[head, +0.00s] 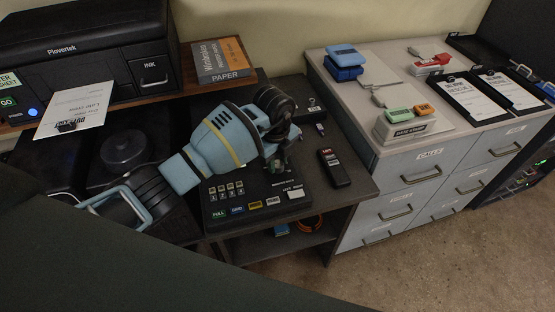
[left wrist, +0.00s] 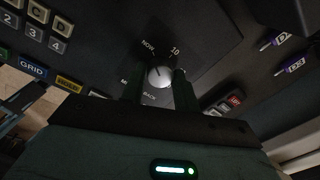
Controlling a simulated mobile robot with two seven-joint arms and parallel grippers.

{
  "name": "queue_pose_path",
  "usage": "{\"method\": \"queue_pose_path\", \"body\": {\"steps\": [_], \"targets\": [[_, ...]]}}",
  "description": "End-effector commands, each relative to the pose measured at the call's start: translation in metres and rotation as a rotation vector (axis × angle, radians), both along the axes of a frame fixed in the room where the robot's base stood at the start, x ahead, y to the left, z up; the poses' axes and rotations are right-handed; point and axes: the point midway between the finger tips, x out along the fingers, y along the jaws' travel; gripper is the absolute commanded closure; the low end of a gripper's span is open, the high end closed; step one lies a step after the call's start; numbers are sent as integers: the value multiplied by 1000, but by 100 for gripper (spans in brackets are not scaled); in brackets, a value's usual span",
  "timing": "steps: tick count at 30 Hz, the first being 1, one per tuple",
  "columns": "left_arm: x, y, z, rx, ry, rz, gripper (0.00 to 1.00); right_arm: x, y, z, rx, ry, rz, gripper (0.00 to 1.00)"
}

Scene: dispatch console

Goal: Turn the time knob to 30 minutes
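The time knob (left wrist: 160,76) is a small silver round knob on a dark panel in the left wrist view. Near it I read NOW at its upper left, 10 at its upper right and BACK below; other marks are hidden or too dim. My left gripper (left wrist: 159,86) has its two dark fingers on either side of the knob, and I cannot tell whether both touch it. In the head view my left gripper (head: 277,158) reaches down over the back of the black console (head: 218,222) and hides the knob. My right gripper is not in view.
A black handset (head: 334,168) lies right of the console on the dark desk (head: 352,192). Keys and GRID and other coloured buttons sit on the console. A grey cabinet (head: 383,226) with staplers and clipboards stands at right. A printer (head: 85,50) is at left.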

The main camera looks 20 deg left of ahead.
Motion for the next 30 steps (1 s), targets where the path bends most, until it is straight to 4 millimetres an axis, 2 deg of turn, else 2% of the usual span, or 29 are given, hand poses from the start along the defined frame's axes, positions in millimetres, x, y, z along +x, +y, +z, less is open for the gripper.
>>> {"method": "queue_pose_path", "body": {"steps": [1, 5, 17, 30], "targets": [[0, 0, 0, 0, 0, 0, 76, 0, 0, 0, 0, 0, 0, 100], [0, 0, 0, 0, 0, 0, 93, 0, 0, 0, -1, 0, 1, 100], [0, 0, 1, 1, 0, -78, 93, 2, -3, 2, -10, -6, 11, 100], [1, 1, 1, 2, 0, -440, 93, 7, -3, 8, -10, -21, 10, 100]]}}
